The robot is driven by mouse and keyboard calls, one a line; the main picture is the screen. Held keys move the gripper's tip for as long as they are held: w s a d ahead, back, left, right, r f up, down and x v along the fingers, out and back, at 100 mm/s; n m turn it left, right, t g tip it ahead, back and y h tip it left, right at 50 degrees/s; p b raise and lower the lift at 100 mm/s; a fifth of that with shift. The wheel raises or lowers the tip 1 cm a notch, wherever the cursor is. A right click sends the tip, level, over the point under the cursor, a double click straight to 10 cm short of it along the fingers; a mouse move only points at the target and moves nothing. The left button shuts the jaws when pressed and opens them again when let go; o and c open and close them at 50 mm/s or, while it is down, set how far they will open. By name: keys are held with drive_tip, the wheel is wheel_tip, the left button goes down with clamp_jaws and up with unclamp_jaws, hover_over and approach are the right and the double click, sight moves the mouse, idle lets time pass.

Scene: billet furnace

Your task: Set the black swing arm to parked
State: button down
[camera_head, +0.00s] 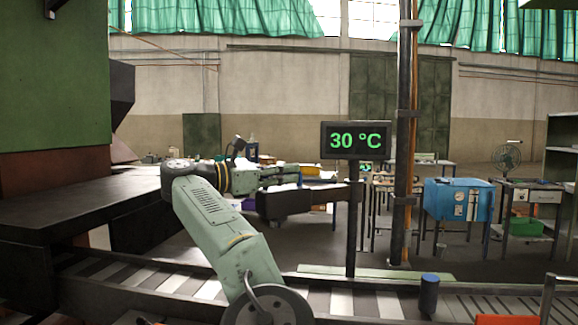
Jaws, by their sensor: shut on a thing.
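The black swing arm (300,202) is a thick dark beam. It lies roughly level across the middle of the view, and its right end reaches the display's post. My gripper (318,181) is at the end of my pale green arm, pointing right along the top of the beam. It is shut on the black swing arm. The exact contact of the fingers is small and partly hidden. An upright brown and dark pole (406,140) with brackets stands just right of the beam. I cannot tell clearly how the beam joins it.
A display (356,140) reading 30 °C stands on a thin post beside the beam. A dark furnace shelf (90,205) is at left. A roller conveyor (370,303) crosses the front. A blue box (458,199), benches and a fan (507,157) stand behind at right.

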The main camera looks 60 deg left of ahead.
drive_tip(key=shift+a, duration=0.2)
idle(0.4)
drive_tip(key=c, duration=1.7)
unclamp_jaws()
drive_tip(key=shift+o, duration=0.2)
drive_tip(key=shift+f, duration=0.1)
drive_tip(key=s, duration=0.7)
drive_tip(key=shift+s+r, duration=0.2)
drive_tip(key=shift+s, duration=0.1)
drive_tip(key=shift+d, duration=0.1)
